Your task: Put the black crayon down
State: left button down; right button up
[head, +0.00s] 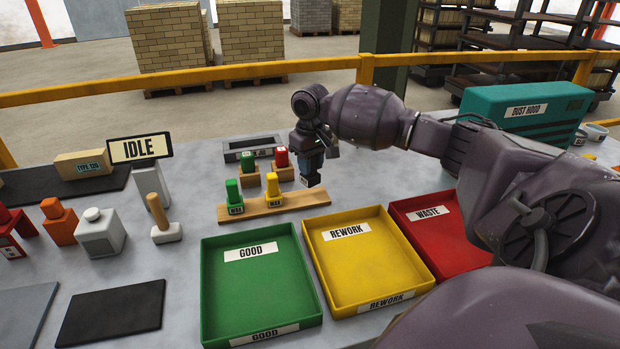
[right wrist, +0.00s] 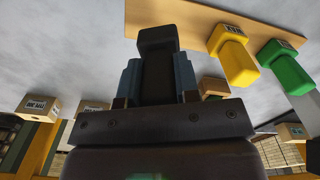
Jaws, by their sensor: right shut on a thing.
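My right gripper (head: 312,178) is shut on the black crayon (right wrist: 158,70), which sits between its blue fingers in the right wrist view. In the head view the fingers and wrist mostly hide the crayon. It is at the right end of the wooden rack (head: 292,203); I cannot tell whether it touches the rack. A green crayon (head: 234,194) and a yellow crayon (head: 272,186) stand upright in the rack to the left. They also show in the right wrist view, yellow (right wrist: 235,62) nearer than green (right wrist: 285,65). My left gripper is not in view.
Behind the rack, another green crayon (head: 248,161) and a red crayon (head: 281,158) stand on wooden blocks. Green GOOD (head: 262,285), yellow REWORK (head: 365,265) and red WASTE (head: 440,235) trays lie in front. A wooden-handled stamp (head: 164,225) stands left.

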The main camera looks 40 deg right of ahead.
aim_at(311, 177)
notch_tip(311, 177, down, 4)
jog(key=shift+f+b, duration=0.25)
jog(key=shift+b, duration=0.05)
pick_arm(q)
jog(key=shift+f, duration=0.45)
pick_arm(e)
jog(key=shift+r, duration=0.1)
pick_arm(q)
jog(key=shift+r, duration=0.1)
pick_arm(e)
jog(key=o, duration=1)
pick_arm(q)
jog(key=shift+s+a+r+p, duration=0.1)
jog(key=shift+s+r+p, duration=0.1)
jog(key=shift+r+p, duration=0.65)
pick_arm(e)
notch_tip(311, 177, up, 12)
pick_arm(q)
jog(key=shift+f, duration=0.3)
